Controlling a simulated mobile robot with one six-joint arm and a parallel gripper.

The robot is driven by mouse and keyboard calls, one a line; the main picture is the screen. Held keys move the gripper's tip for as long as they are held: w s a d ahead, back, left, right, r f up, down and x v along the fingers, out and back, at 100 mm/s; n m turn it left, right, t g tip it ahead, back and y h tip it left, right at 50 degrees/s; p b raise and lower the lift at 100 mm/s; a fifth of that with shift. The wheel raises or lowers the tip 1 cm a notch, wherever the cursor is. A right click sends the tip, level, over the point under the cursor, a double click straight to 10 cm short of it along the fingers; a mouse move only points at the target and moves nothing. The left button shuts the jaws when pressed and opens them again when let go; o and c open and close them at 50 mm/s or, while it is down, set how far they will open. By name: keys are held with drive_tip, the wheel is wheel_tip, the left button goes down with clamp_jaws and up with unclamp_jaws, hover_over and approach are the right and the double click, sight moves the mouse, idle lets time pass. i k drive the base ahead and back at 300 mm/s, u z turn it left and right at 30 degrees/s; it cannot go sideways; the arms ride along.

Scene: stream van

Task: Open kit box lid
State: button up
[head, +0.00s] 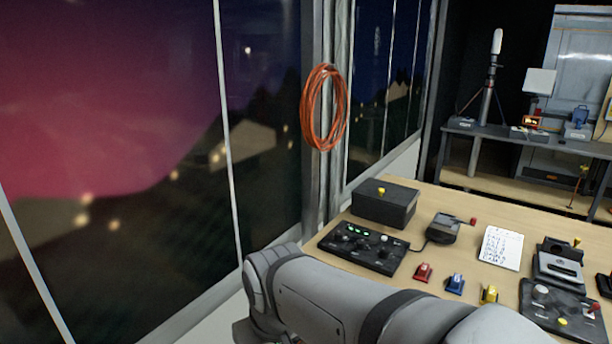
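A dark grey box (384,208), which looks like the kit box, stands at the back left of the wooden table. My pale grey arm crosses the bottom of the head view, in front of the table and box. My gripper is out of view, so its state and its distance from the box do not show.
A black control panel (362,248) with green lights sits just in front of the box. A small device (443,228), a note card (501,247) and red, blue and yellow pieces lie to the right. Windows flank the left side; an orange cable coil (304,112) hangs behind.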

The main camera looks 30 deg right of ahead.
sight(399, 196)
drive_tip(key=z, duration=0.5)
drive_tip(key=i, duration=0.85)
drive_tip(key=z, duration=0.35)
drive_tip(key=k, duration=0.85)
drive_tip(key=z, duration=0.2)
drive_tip(key=i, duration=0.85)
drive_tip(key=u, duration=0.05)
